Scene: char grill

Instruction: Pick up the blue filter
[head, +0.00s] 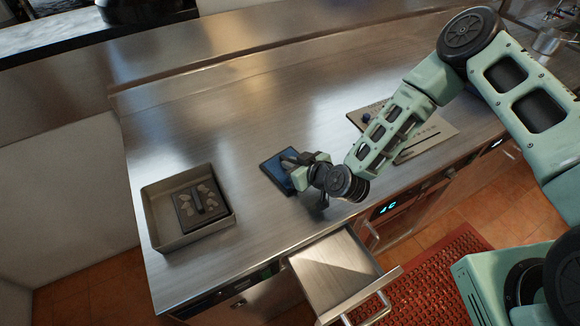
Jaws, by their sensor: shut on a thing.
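The blue filter (273,171) is a flat, dark blue square on the steel counter, left of the middle of the head view. My gripper (290,160) is over its upper right part and is shut on it. My wrist and fingers hide the filter's right side. I cannot tell whether the filter is lifted or still touches the counter.
A square metal tray (160,237) holding a dark block with pale pieces sits on the counter at left. A beige board (436,135) lies behind my forearm. An open drawer (335,272) juts out below the counter's front edge. The counter's (200,125) back left is clear.

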